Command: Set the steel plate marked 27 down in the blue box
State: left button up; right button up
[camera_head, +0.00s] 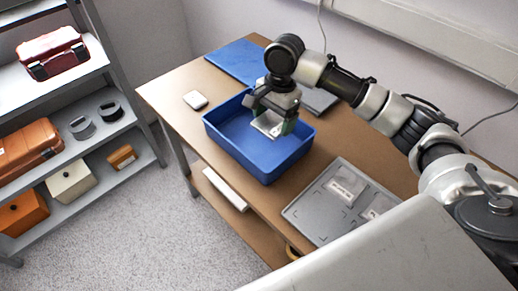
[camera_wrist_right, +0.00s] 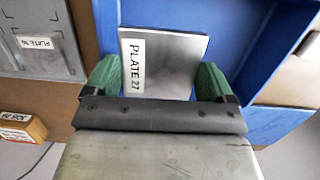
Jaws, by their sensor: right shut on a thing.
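The steel plate marked 27 (camera_wrist_right: 174,62) is between the green fingers of my right gripper (camera_wrist_right: 160,80) in the right wrist view; its label "PLATE 27" is readable. In the head view my right gripper (camera_head: 272,124) is shut on the plate (camera_head: 268,127) over the inside of the blue box (camera_head: 262,172). The box stands on the wooden table, and its blue wall and floor also show in the right wrist view (camera_wrist_right: 255,60). I cannot tell whether the plate touches the box floor. My left gripper is not in view.
A grey tray (camera_head: 308,215) with labelled plates lies right of the box on the table (camera_head: 180,95). A blue flat panel (camera_head: 235,57) and a small white object (camera_head: 195,99) lie behind and left of it. A shelf (camera_head: 110,138) with cases stands at the left.

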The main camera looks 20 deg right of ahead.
send_over(271, 151)
jog(key=f, duration=0.4)
jog(key=shift+w+d+f, duration=0.1)
jog(key=shift+d+f, duration=0.1)
jog(key=shift+f, duration=0.15)
notch_tip(271, 151, down, 5)
jog(key=shift+f+b, duration=0.2)
jog(key=shift+b, duration=0.1)
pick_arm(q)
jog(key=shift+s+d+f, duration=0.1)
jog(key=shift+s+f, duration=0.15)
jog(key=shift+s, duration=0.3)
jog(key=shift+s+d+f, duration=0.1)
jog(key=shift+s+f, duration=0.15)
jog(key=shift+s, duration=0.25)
pick_arm(e)
jog(key=o, duration=1.1)
jog(key=shift+f, duration=0.1)
jog(key=shift+c, duration=0.2)
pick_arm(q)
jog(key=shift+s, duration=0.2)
pick_arm(e)
jog(key=shift+o, duration=0.3)
